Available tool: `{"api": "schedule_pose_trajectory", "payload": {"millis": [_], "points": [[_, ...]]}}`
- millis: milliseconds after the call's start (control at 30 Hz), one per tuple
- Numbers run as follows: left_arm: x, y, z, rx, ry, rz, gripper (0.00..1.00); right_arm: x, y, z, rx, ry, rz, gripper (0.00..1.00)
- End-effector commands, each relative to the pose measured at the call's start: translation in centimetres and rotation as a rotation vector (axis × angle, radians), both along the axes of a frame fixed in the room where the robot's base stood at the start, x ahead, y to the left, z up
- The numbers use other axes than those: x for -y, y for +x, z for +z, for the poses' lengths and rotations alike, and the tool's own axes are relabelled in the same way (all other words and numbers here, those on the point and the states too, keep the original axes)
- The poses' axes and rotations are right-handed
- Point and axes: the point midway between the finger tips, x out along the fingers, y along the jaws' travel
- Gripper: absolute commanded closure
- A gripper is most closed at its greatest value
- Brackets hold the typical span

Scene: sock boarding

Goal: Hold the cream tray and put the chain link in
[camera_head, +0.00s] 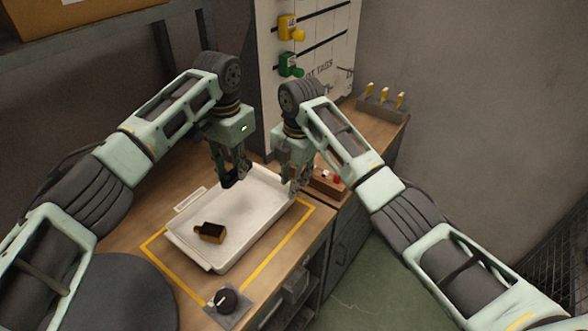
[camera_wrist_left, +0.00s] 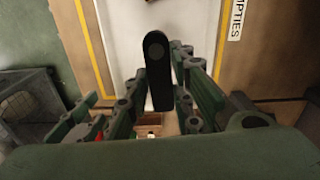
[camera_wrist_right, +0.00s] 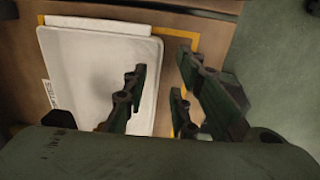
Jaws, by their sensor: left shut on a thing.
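The cream tray (camera_head: 255,222) lies on the wooden bench and also shows in the right wrist view (camera_wrist_right: 85,75). My left gripper (camera_head: 234,182) is above the tray's far left part, shut on a black chain link. My right gripper (camera_head: 297,188) is at the tray's far right edge. In the right wrist view its fingers (camera_wrist_right: 158,102) are apart, one on each side of the rim. I cannot tell whether they touch it.
A small brass and black block (camera_head: 211,233) lies in the tray. A yellow line (camera_head: 270,258) frames the tray on the bench. A black knob (camera_head: 226,300) is at the front.

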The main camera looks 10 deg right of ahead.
Motion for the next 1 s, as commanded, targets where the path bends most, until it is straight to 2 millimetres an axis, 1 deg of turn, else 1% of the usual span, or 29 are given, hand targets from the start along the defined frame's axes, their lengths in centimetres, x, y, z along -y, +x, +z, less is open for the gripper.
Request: {"api": "schedule_pose_trajectory", "payload": {"millis": [33, 200, 300, 400, 600, 833, 867, 1000], "points": [[0.0, 0.0, 0.1, 0.001, -0.001, 0.0, 1.0, 0.0, -0.1, -1.1, -0.004, -0.002, -0.001, 0.75], [0.0, 0.0, 0.1, 0.001, -0.001, 0.0, 1.0, -0.3, 0.2, -4.3, -0.004, -0.001, -0.002, 0.75], [0.0, 0.0, 0.1, 0.001, -0.001, 0.0, 1.0, -0.4, 0.3, -5.9, -0.002, -0.002, -0.001, 0.75], [0.0, 0.0, 0.1, 0.001, -0.001, 0.0, 1.0, -0.4, 0.4, -6.9, -0.001, -0.001, -0.002, 0.75], [0.0, 0.0, 0.1, 0.001, -0.001, 0.0, 1.0, -0.5, 0.5, -7.9, 0.0, -0.001, -0.002, 0.75], [0.0, 0.0, 0.1, 0.001, -0.001, 0.0, 1.0, -0.5, 0.5, -8.0, 0.001, -0.002, -0.001, 0.75], [0.0, 0.0, 0.1, 0.001, -0.001, 0.0, 1.0, -0.5, 0.5, -8.0, 0.001, -0.002, -0.001, 0.76], [0.0, 0.0, 0.1, 0.001, -0.001, 0.0, 1.0, -0.5, 0.5, -8.0, 0.001, -0.002, -0.001, 0.88]]}}
